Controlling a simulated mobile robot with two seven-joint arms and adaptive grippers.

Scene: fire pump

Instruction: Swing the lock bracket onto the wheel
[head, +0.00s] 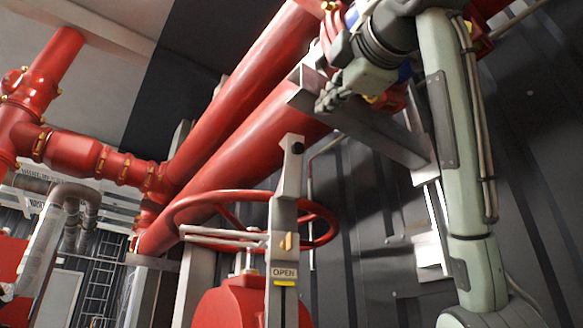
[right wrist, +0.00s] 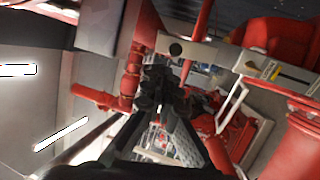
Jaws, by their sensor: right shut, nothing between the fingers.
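The lock bracket (head: 290,170) is a grey upright arm with a black knob near its top. It stands in front of the red wheel (head: 190,203), above a plate marked OPEN. It also shows in the right wrist view (right wrist: 200,52), just beyond the fingers. My right gripper (head: 326,100) is shut and empty, above and to the right of the knob, apart from the bracket in the head view. In the right wrist view its dark fingers (right wrist: 162,88) lie close to the knob in the picture; I cannot tell the gap. My left gripper is not in view.
Thick red pipes (head: 235,120) slant behind the wheel. A grey steel beam (head: 375,138) runs behind my right gripper. A red valve body (head: 238,305) stands below the wheel. A dark ribbed wall (head: 535,130) is at the right.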

